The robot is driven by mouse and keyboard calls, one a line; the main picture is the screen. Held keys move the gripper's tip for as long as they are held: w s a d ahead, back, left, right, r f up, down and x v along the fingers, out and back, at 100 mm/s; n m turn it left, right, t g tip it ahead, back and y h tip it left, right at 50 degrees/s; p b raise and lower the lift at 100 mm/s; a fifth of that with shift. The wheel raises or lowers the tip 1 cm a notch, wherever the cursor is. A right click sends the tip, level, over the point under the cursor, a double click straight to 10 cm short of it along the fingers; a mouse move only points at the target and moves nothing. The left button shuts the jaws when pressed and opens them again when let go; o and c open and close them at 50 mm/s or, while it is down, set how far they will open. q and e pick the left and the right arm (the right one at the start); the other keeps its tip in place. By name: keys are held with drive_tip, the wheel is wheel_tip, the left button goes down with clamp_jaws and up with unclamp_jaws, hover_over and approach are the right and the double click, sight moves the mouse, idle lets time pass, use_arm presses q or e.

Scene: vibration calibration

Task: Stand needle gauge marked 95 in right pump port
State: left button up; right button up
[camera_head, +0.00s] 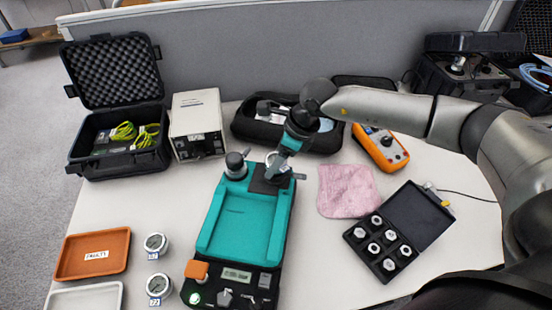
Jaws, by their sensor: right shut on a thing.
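The teal pump (228,225) stands on the table with ports at its far end. The left port, with a black knob-like top (236,163), is clear of the gripper. My right gripper (274,172) is over the right port, shut on a round gauge whose pale rim (271,158) partly shows. The gripper hides the right port and the gauge's stem, so I cannot tell whether the stem is in the port. The held gauge's number is not visible. Two other round gauges, an upper one (156,243) and a lower one (159,285), stand left of the pump. My left gripper is out of view.
An orange tray (92,254) labelled FAULTY and a white tray (85,298) lie at the left. A case of fittings (385,245), a pink cloth (346,190) and an orange meter (381,148) are right of the pump. A white instrument (198,120) stands behind.

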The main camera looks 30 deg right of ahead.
drive_tip(key=shift+f, duration=0.2)
idle(0.6)
drive_tip(key=o, duration=1.6)
drive_tip(key=p+v, duration=0.1)
drive_tip(key=v, duration=1.4)
drive_tip(key=shift+s+r, duration=0.1)
